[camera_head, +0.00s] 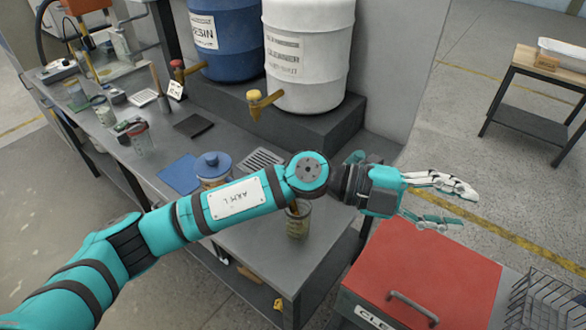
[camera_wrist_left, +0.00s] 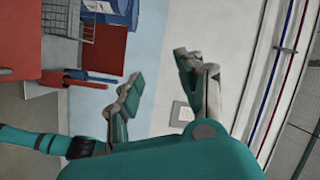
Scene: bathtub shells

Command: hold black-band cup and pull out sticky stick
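My left gripper (camera_head: 463,209) is open and empty, past the bench's right end and above the red-lidded box. Its two fingers stand apart in the left wrist view (camera_wrist_left: 160,72), with nothing between them. A small cup (camera_head: 298,222) with brownish-green contents stands on the bench below my left forearm, and a stick (camera_head: 294,207) shows at its mouth. The arm hides part of them, and I cannot tell whether this cup has a black band. Other small cups stand farther left, one clear with a red rim (camera_head: 139,140) and one greenish (camera_head: 103,110). My right gripper is not in view.
A red-lidded box (camera_head: 430,265) with a handle stands at the bench's right end, beside a wire basket (camera_head: 548,300). A blue-lidded tub (camera_head: 212,166) is behind my forearm. A white drum (camera_head: 308,50) and blue drum (camera_head: 228,40) with taps stand at the back.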

